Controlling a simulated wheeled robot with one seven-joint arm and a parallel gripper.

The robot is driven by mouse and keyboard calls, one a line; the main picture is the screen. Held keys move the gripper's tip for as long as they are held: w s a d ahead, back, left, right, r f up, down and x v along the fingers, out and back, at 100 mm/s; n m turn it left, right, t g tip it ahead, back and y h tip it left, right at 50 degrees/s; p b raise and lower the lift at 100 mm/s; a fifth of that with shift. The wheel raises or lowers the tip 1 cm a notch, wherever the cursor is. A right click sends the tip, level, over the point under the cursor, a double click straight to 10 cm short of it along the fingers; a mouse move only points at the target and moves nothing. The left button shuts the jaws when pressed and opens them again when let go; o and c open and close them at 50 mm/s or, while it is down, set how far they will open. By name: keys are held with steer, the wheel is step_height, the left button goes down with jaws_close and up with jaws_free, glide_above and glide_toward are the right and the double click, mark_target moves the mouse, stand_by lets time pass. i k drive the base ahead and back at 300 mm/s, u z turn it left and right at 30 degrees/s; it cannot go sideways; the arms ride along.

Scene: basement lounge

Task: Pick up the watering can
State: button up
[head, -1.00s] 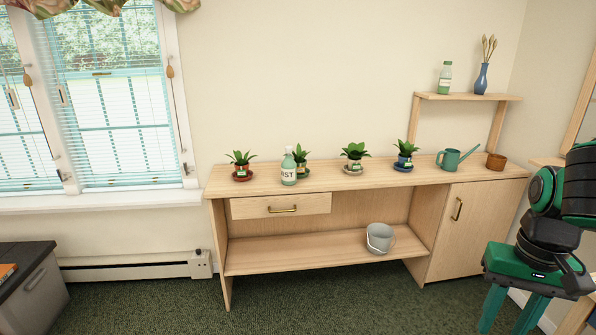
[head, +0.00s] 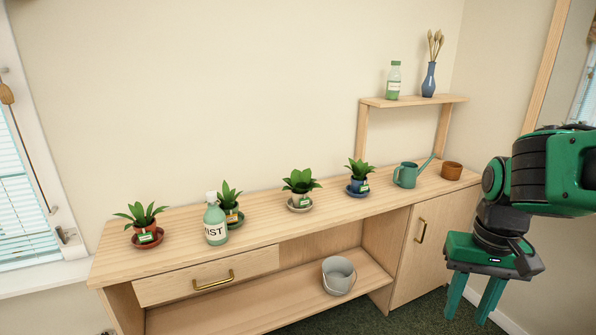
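A teal watering can (head: 405,176) stands upright on the wooden bench top, toward its right end. Its long spout points right and up. My gripper (head: 471,304) hangs at the lower right with its two teal fingers pointing down and spread apart. The fingers are empty. The gripper is in front of the cabinet end of the bench, to the right of the can and lower in the picture, apart from it.
A terracotta pot (head: 452,171) stands right of the can, and a plant in a blue pot (head: 358,188) stands left. A mist bottle (head: 215,222) and other potted plants line the bench (head: 270,216). A raised shelf (head: 410,101) holds a bottle and a vase. A bucket (head: 338,277) sits below.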

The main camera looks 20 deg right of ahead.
mark_target(409, 173)
steer(key=z, duration=0.45)
steer(key=i, duration=1.2)
steer(key=z, duration=0.45)
